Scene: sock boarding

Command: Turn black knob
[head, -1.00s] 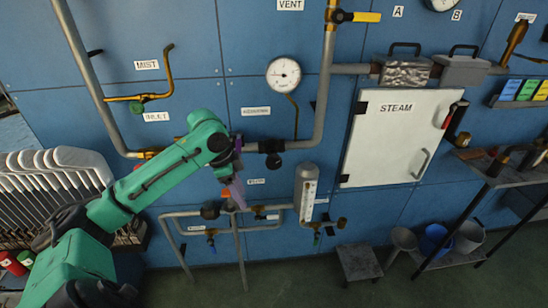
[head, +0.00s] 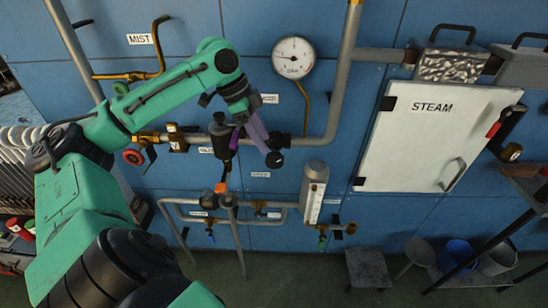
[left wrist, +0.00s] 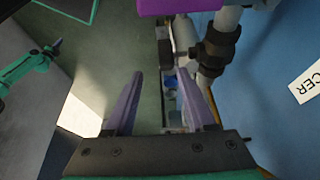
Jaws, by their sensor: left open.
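The black knob (head: 274,159) sticks out from a dark valve on the grey horizontal pipe, in the middle of the head view. In the left wrist view the dark valve (left wrist: 218,46) on its pipe is at the upper right, beyond the right finger; its knob is hard to make out there. My left gripper (head: 250,146) is open and empty, its purple fingers just left of the knob. One finger overlaps the knob's edge in the head view, and I cannot tell whether they touch. Both fingers also show in the left wrist view (left wrist: 162,77).
A black cylindrical fitting (head: 219,130) stands close left of my fingers. A pressure gauge (head: 293,57) is above, and a flow meter (head: 314,192) is at the lower right. Lower pipes (head: 272,223) run beneath. The white STEAM door (head: 415,150) is at right.

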